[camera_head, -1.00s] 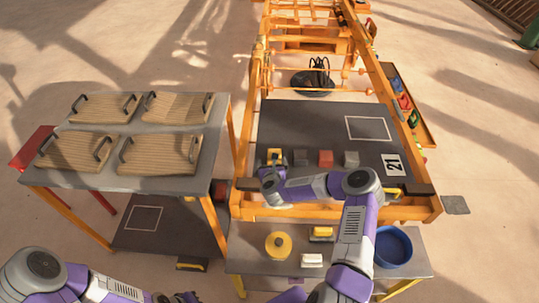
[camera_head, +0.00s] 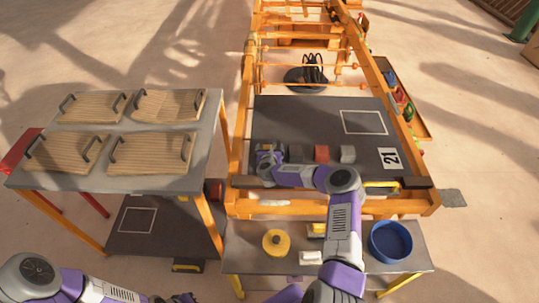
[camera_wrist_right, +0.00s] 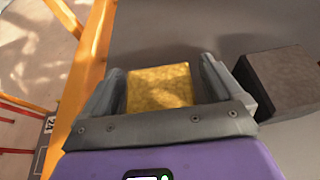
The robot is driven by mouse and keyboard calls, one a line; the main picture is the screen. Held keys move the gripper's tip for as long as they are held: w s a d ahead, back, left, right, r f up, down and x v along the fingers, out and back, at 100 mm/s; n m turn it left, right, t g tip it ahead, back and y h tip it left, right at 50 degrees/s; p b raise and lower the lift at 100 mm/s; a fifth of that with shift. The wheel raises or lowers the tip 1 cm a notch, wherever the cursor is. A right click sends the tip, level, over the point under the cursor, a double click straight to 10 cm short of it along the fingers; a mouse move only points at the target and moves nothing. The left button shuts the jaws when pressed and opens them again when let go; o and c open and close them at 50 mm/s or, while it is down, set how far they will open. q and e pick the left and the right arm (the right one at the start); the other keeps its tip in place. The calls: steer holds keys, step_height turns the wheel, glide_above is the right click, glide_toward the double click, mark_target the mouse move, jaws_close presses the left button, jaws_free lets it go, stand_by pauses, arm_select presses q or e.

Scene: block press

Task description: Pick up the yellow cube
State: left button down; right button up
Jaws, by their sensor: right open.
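The yellow cube (camera_wrist_right: 158,88) sits between the two fingers of my right gripper in the right wrist view. The fingers stand on either side of it and are open. In the head view my right gripper (camera_head: 267,152) reaches down at the left end of a row of cubes on the dark board and covers the yellow cube almost fully. A dark cube (camera_head: 295,152) stands just right of the gripper; it also shows in the right wrist view (camera_wrist_right: 285,78). My left gripper (camera_head: 182,298) shows only partly at the bottom edge, too little to tell its state.
A red cube (camera_head: 321,153) and a grey cube (camera_head: 347,154) continue the row. The orange frame (camera_head: 237,165) runs close along the board's left side. The board (camera_head: 300,118) is clear behind the row. A blue bowl (camera_head: 390,241) stands on the lower front table.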

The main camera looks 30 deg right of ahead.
steer(key=shift+r, duration=0.1)
steer(key=c, duration=1.4)
